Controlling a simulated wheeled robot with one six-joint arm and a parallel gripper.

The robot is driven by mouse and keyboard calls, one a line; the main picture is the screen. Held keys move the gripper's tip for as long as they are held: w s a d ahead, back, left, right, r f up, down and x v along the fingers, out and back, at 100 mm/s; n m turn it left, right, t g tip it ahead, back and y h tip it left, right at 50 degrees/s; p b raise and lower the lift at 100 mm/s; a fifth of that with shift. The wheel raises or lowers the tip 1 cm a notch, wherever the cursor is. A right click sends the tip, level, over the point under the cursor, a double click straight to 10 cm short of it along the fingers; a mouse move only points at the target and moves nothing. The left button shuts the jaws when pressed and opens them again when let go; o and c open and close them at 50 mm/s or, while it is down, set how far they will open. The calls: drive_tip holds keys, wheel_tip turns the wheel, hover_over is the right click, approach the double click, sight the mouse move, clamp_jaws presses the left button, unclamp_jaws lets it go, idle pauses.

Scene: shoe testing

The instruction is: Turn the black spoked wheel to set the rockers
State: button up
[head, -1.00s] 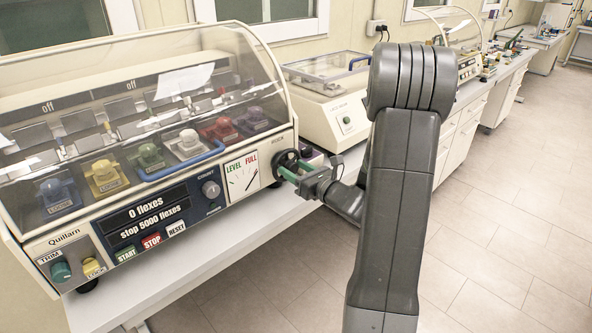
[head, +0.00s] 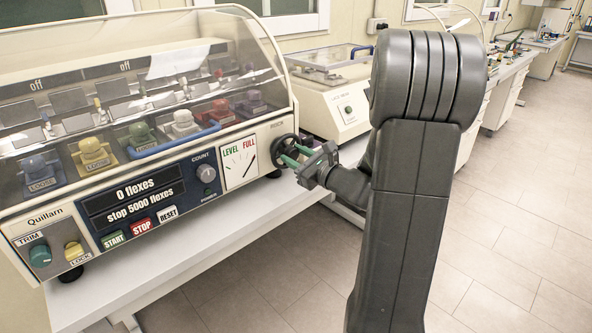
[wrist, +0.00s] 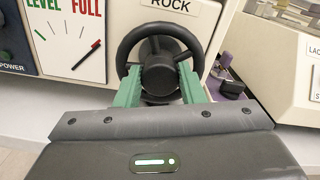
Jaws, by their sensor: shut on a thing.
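The black spoked wheel (head: 285,149) stands on the right end of the flexing machine's front panel. In the wrist view the wheel (wrist: 128,48) sits under a ROCK label, with a round black hub in its middle. My gripper (head: 292,154) is at the wheel, its green fingers on either side of the hub and shut on it. In the wrist view my gripper (wrist: 158,82) hides the wheel's lower part. A dial (head: 239,163) marked LEVEL and FULL is left of the wheel; its red-tipped needle slants up toward the FULL side. The rockers (head: 95,155) carry several coloured pieces under the clear cover.
The display (head: 133,200) reads 0 flexes, stop 5000 flexes. START, STOP and RESET buttons (head: 141,226) sit below it. TRIM (head: 40,255) and LOCK (head: 74,250) knobs are at far left. Another cream machine (head: 335,105) stands close right of the wheel. Open floor lies to the right.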

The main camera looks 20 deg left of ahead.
drive_tip(key=n+b, duration=0.1)
drive_tip(key=b, duration=0.1)
drive_tip(key=n+b, duration=0.2)
drive_tip(key=b, duration=0.1)
drive_tip(key=shift+f, duration=0.35)
drive_tip(key=n+b, duration=0.2)
drive_tip(key=b, duration=0.1)
drive_tip(key=shift+r, duration=0.25)
drive_tip(key=o, duration=1)
drive_tip(key=v, duration=1.4)
drive_tip(key=shift+a, duration=0.1)
drive_tip(key=shift+a, duration=0.1)
